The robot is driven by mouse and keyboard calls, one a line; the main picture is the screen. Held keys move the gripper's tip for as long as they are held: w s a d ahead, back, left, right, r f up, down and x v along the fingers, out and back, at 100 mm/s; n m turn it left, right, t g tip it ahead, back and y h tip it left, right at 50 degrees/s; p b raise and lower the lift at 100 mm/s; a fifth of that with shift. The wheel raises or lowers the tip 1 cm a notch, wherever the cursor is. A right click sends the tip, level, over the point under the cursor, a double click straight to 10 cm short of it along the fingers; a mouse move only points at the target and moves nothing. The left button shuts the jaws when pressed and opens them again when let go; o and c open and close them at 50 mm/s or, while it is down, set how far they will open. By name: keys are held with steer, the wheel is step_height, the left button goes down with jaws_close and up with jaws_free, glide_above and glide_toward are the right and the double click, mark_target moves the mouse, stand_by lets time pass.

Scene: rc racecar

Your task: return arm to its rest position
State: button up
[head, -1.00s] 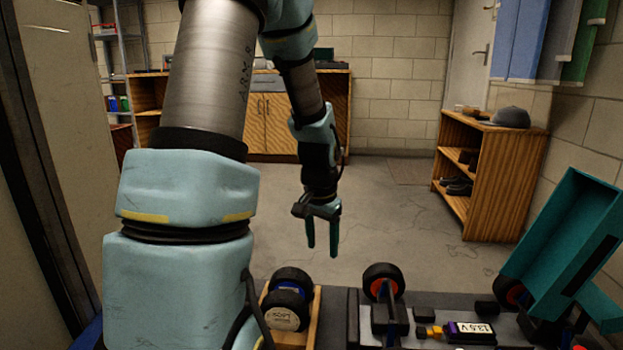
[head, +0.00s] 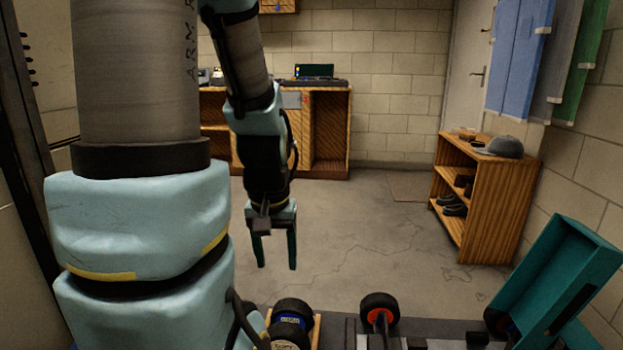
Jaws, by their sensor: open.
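My arm rises at the left of the head view, large and close, and bends over so that its end hangs down. My gripper (head: 276,262) points downward, with its two dark teal fingers apart and nothing between them. It hangs in the air with the garage floor (head: 370,235) behind it, above and beyond the near work surface. It touches nothing that I can see.
At the bottom are black wheels on a wooden tray (head: 317,330), another wheel (head: 379,313) with a red hub, and a tilted teal box (head: 570,270). A wooden shelf (head: 500,215) with a cap stands at right. A wooden cabinet (head: 330,130) stands behind.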

step_height(320, 180, up, 26)
steer(key=p, duration=2.3)
steer(key=shift+f, duration=0.25)
